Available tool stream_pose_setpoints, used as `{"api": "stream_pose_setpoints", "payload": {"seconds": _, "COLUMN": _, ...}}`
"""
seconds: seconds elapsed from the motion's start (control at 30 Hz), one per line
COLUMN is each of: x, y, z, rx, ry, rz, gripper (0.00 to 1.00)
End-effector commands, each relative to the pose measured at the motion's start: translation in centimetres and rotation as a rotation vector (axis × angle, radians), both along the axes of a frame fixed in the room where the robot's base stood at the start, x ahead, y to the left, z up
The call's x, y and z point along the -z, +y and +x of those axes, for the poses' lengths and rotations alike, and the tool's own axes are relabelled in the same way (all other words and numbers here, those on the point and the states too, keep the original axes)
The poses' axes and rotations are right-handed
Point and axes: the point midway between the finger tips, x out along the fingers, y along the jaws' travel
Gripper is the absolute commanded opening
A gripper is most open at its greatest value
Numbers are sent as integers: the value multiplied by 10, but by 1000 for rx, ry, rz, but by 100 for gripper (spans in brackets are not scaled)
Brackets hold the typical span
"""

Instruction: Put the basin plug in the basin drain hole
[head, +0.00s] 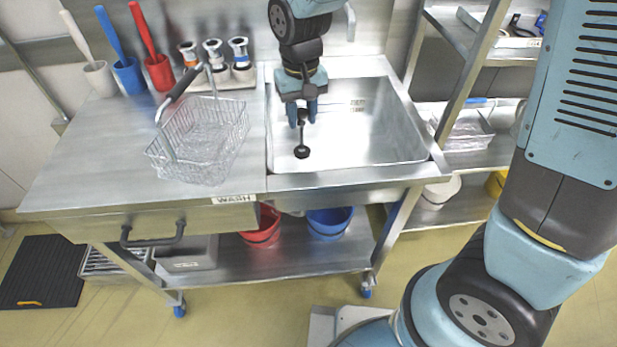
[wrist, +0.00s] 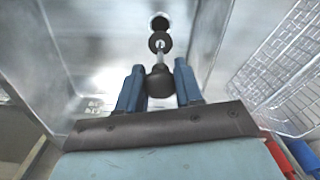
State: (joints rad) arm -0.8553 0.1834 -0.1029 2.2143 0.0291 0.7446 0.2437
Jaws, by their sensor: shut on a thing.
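The basin plug has a black knob, a thin metal stem and a black disc (head: 301,152). My gripper (head: 302,112) is shut on its knob, and the plug hangs below the fingers over the steel basin (head: 385,135). In the wrist view the knob (wrist: 160,84) sits between the two blue fingertips (wrist: 160,75), with the stem and disc (wrist: 158,41) pointing away. A dark round drain hole (wrist: 159,21) shows just past the disc, apart from it in the picture. I cannot make out the hole in the head view. The gap between disc and hole is hard to judge.
A wire basket (head: 200,140) stands on the counter left of the basin. Red, blue and white brush holders (head: 128,75) and a rack of jars (head: 213,60) stand at the back. Shelves (head: 480,110) rise at the right. The basin walls surround the plug.

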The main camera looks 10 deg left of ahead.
Motion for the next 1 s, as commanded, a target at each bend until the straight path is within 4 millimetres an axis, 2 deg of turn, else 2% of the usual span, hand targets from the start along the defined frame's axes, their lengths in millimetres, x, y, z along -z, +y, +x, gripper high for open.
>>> {"api": "stream_pose_setpoints", "payload": {"seconds": 0.3, "x": 51, "y": -2, "z": -2, "rx": -8, "ry": 3, "rz": -3, "gripper": 0}}
{"api": "stream_pose_setpoints", "payload": {"seconds": 0.4, "x": 63, "y": -2, "z": -1, "rx": -8, "ry": 1, "rz": -2, "gripper": 0}}
{"api": "stream_pose_setpoints", "payload": {"seconds": 0.63, "x": 75, "y": -2, "z": -1, "rx": -6, "ry": 2, "rz": -1, "gripper": 0}}
{"api": "stream_pose_setpoints", "payload": {"seconds": 0.9, "x": 105, "y": -2, "z": -1, "rx": -5, "ry": 0, "rz": -1, "gripper": 0}}
{"api": "stream_pose_setpoints", "payload": {"seconds": 1.0, "x": 106, "y": -2, "z": 0, "rx": -5, "ry": 0, "rz": 0, "gripper": 0}}
